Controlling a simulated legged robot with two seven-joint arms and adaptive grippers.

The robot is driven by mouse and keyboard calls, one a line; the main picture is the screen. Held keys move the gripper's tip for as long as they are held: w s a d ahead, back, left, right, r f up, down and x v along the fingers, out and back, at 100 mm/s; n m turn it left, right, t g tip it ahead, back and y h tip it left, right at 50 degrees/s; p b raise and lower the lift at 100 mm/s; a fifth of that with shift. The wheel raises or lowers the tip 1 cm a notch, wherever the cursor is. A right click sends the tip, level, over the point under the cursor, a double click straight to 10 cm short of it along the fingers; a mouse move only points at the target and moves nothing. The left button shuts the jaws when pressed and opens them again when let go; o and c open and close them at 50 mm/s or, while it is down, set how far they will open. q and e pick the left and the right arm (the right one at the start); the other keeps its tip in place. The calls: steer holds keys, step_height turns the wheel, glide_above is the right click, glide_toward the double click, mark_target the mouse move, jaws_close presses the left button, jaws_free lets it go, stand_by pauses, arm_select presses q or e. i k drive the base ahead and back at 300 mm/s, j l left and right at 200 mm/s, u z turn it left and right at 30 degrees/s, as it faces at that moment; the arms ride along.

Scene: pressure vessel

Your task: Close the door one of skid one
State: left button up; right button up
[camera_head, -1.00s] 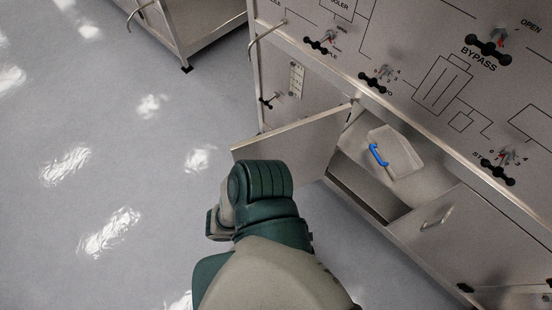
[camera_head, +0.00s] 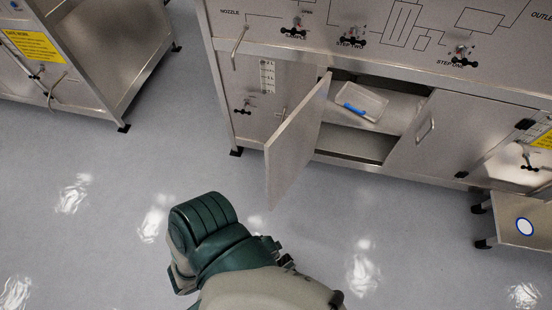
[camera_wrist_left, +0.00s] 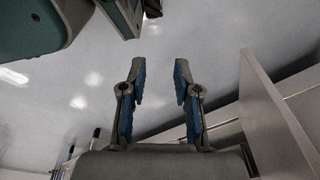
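The skid is a metal cabinet with an open door (camera_head: 296,142) standing out from its front, hinged at the left side of the opening. The door shows at a steep angle, with its free edge toward me. It appears to be the tall panel (camera_wrist_left: 275,120) at the right of the left wrist view. My left gripper (camera_wrist_left: 160,64) has two blue-padded fingers, parted and empty, to the left of that panel and not visibly touching it. In the head view a green and grey arm of mine is below the door; no fingers show clearly there. My right gripper is not seen.
Inside the opening lies a pale box with a blue handle (camera_head: 354,108). A closed door (camera_head: 432,133) is right of the opening. Another metal skid (camera_head: 105,50) stands at the upper left, and a low step (camera_head: 515,222) at the right. Floor in front is clear.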

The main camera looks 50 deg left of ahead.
mark_target(288, 153)
steer(key=k+j, duration=0.1)
steer(key=j, duration=0.3)
steer(key=k+j+z, duration=0.1)
steer(key=j, duration=0.25)
steer(key=k+j, duration=0.1)
steer(key=j, duration=0.3)
steer(key=k+j, duration=0.1)
steer(key=j, duration=0.25)
steer(key=k+j+z, duration=0.1)
steer(key=j, duration=0.3)
